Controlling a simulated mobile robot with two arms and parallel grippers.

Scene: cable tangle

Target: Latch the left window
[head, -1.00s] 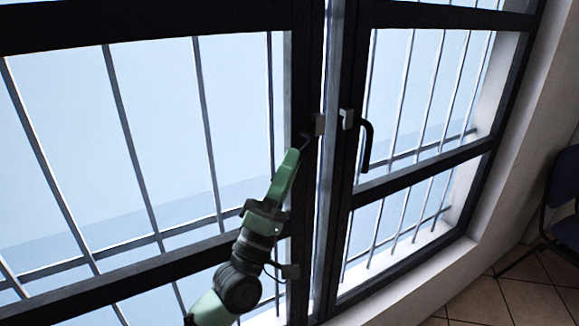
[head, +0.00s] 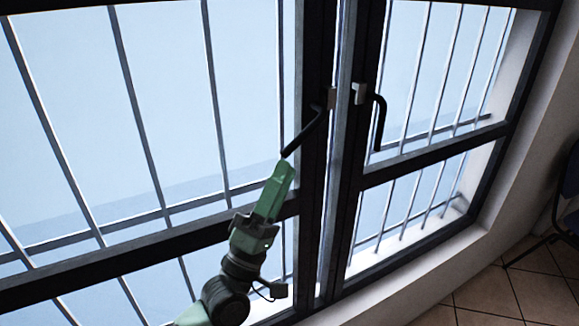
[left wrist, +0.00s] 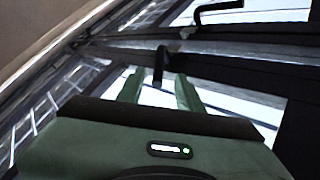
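The left window (head: 311,60) has a dark frame and a dark handle (head: 306,132) on a pale mount at its right edge. The handle slants down and left from the mount. My left gripper (head: 286,170) is just below the handle's free end in the head view. In the left wrist view the two green fingers (left wrist: 159,90) stand apart, with the handle (left wrist: 158,68) showing between or just beyond them. I cannot tell whether they touch it. My right gripper is in neither view.
The right window (head: 368,80) beside it has its own dark handle (head: 380,125), hanging nearly straight down. Metal bars (head: 135,100) stand behind the glass. A dark chair (head: 566,200) stands at the far right on the tiled floor (head: 490,295).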

